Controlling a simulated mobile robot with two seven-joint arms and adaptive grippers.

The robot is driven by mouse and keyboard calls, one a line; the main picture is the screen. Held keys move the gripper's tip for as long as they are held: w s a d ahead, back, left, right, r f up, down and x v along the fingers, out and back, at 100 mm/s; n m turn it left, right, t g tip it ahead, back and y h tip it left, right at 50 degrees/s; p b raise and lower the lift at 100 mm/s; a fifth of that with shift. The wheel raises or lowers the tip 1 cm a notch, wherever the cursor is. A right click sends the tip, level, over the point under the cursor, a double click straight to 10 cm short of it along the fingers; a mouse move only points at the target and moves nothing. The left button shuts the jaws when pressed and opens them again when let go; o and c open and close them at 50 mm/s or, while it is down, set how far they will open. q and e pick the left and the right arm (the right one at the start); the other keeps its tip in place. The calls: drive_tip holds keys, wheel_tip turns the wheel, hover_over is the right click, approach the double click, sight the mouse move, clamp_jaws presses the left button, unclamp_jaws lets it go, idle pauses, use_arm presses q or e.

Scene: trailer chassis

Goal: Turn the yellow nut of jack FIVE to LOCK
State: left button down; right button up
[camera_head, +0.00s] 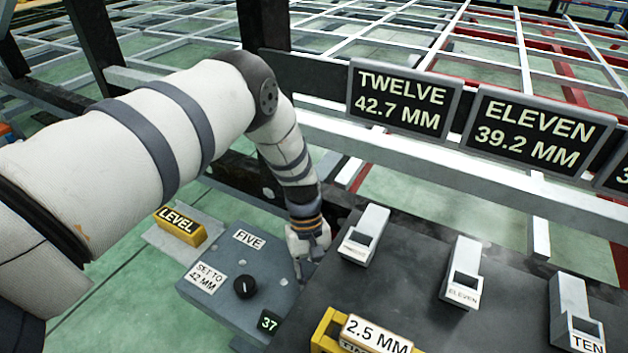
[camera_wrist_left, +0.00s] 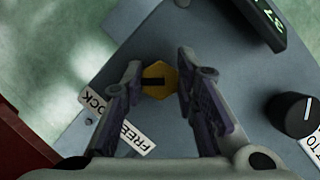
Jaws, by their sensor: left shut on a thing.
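The jack FIVE panel (camera_head: 217,262) is a blue-grey plate with a FIVE label (camera_head: 249,239), a "SET TO 42 MM" label (camera_head: 205,277) and a black knob (camera_head: 245,287). Its small readout (camera_head: 268,322) shows 37. In the left wrist view the yellow nut (camera_wrist_left: 165,92) is hexagonal with a dark slot lying roughly level in the picture. My left gripper (camera_wrist_left: 160,75) is shut on the nut, one finger on each side. The FREE label (camera_wrist_left: 136,137) and the LOCK label (camera_wrist_left: 95,105) are partly covered by the left finger. In the head view my left gripper (camera_head: 306,252) hides the nut.
A yellow LEVEL block (camera_head: 180,226) stands left of the panel. A dark table (camera_head: 400,290) to the right holds several pale gauge blocks and a yellow-framed 2.5 MM piece (camera_head: 378,335). Signs TWELVE (camera_head: 402,98) and ELEVEN (camera_head: 536,130) hang on the rail behind.

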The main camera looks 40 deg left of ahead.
use_arm(q)
drive_tip(key=c, duration=1.2)
unclamp_jaws()
drive_tip(key=shift+c, duration=0.2)
wheel_tip(320, 180, up, 10)
